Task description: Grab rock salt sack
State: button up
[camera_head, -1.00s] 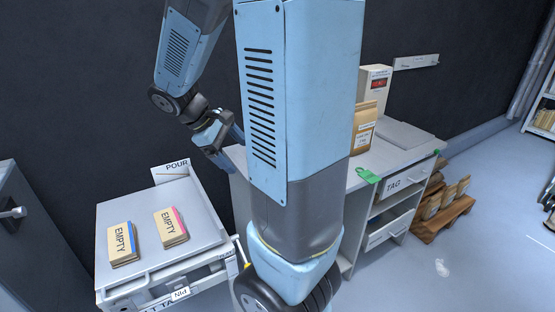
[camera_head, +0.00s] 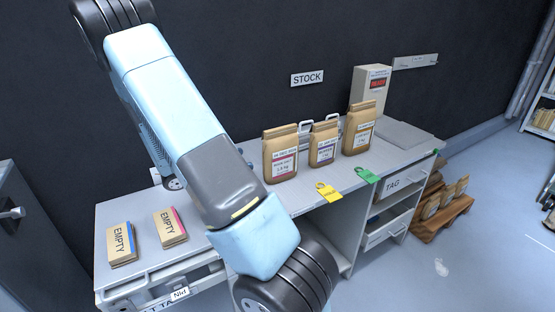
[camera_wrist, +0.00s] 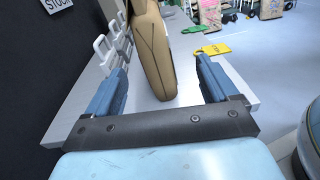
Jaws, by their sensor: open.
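The leftmost sack on the bench, brown paper with a pink-striped label (camera_head: 282,158), seems to read rock salt, though the print is tiny. In the wrist view, a brown sack (camera_wrist: 149,45) stands edge-on, apparently that leftmost one, hiding the others. My gripper (camera_wrist: 161,66) is open, with one blue finger on either side of the sack's line. Whether the fingers reach around it or stop short, I cannot tell. In the head view my arm hides the gripper.
A yellow tag (camera_head: 328,194) and a green tag (camera_head: 367,176) hang at the bench's front edge. Metal handles (camera_wrist: 103,47) stand along the wall side. Two EMPTY packets (camera_head: 122,243) lie on the left cart.

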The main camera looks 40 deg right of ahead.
aim_at(274, 151)
jog(key=shift+n+h, duration=0.4)
jog(key=shift+n, duration=0.2)
jog(key=x, duration=0.4)
jog(key=w+f+x, duration=0.1)
jog(key=x, duration=0.9)
jog(key=shift+w+d+f, duration=0.2)
jog(key=shift+w+f, duration=0.1)
jog(key=shift+w, duration=0.05)
jog(key=shift+t, duration=0.4)
grip_shut()
